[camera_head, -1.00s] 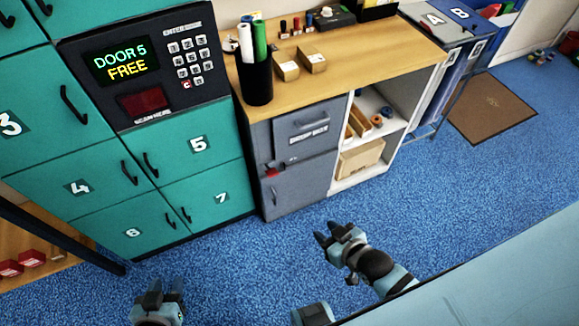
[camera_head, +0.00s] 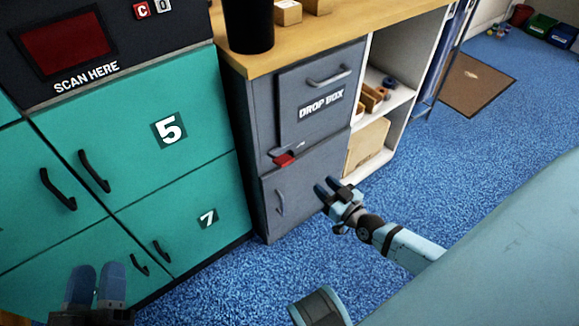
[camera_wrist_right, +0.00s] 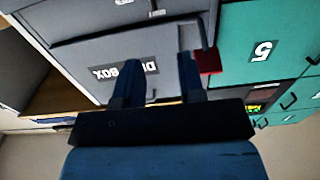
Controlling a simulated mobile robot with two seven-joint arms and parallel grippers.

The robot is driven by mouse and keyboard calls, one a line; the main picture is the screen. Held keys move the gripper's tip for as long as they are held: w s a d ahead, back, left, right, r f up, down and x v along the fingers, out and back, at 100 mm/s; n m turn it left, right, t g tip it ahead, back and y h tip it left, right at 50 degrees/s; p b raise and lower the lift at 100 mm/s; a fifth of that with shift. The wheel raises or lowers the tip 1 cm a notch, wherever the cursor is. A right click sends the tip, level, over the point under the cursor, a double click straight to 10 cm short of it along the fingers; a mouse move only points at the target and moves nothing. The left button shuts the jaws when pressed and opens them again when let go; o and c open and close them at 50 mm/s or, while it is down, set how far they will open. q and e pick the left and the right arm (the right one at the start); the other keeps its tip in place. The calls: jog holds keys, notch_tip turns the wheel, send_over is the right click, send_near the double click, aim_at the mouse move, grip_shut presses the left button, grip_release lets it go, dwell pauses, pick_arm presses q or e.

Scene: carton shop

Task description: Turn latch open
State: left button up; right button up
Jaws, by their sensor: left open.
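The latch has a red handle (camera_head: 284,159) on a grey metal plate. It sits on the front of the grey drop box cabinet (camera_head: 318,92), between the upper door and the lower door (camera_head: 305,190). My right gripper (camera_head: 328,187) is open and empty, in front of the lower door, right of and lower than the latch in the head view. In the right wrist view the picture is turned over, and the red handle (camera_wrist_right: 209,61) shows just beside one fingertip; I cannot tell whether they touch. My left gripper (camera_head: 96,270) is open and empty at the bottom left, in front of the lockers.
Green lockers (camera_head: 180,100) with black handles stand left of the cabinet. A wooden counter (camera_head: 350,30) lies above it, with a black cup (camera_head: 248,25) on it. White shelves (camera_head: 400,110) stand to the right. Blue carpet (camera_head: 455,150) is clear in front.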

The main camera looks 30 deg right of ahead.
aim_at(294, 154)
pick_arm(q)
jog(key=f+b, duration=0.1)
jog(key=f, duration=0.1)
jog(key=f+g+b, duration=0.2)
jog(key=f+b, duration=0.1)
jog(key=shift+w+d+f, duration=0.25)
jog(key=shift+f, duration=0.05)
pick_arm(e)
jog(key=w, duration=1.4)
jog(key=shift+w+a+f, duration=0.15)
jog(key=shift+a+f, duration=0.1)
jog(key=shift+f, duration=0.05)
grip_shut()
